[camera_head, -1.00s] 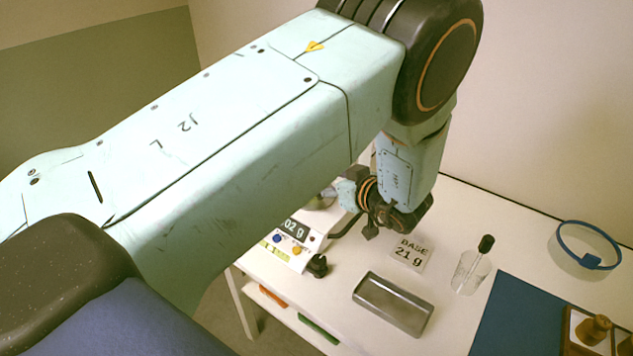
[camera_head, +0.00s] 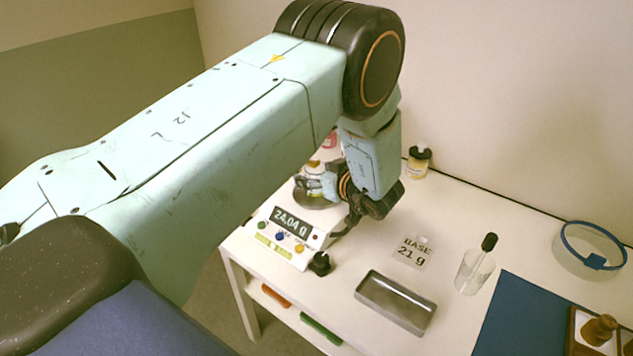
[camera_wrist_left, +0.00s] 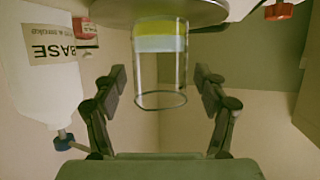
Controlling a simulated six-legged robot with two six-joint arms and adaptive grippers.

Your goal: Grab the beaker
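A clear glass beaker (camera_wrist_left: 160,75) with yellow and pale blue liquid layers stands on the round pan (camera_wrist_left: 150,10) of the scale; the left wrist view shows it upside down. In the head view the beaker (camera_head: 316,180) is partly hidden by my left gripper (camera_head: 338,202). In the left wrist view my left gripper (camera_wrist_left: 160,82) is open, one finger on each side of the beaker with gaps visible. The scale (camera_head: 290,238) reads 24.04 g. My right gripper is not in view.
A clear glass with a black-topped dropper (camera_head: 473,272), a grey tray (camera_head: 396,302) and a "BASE 21 g" card (camera_head: 412,252) are right of the scale. A dark-capped bottle (camera_head: 418,162) stands behind my arm. A white "BASE" bottle (camera_wrist_left: 45,75) shows in the wrist view.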

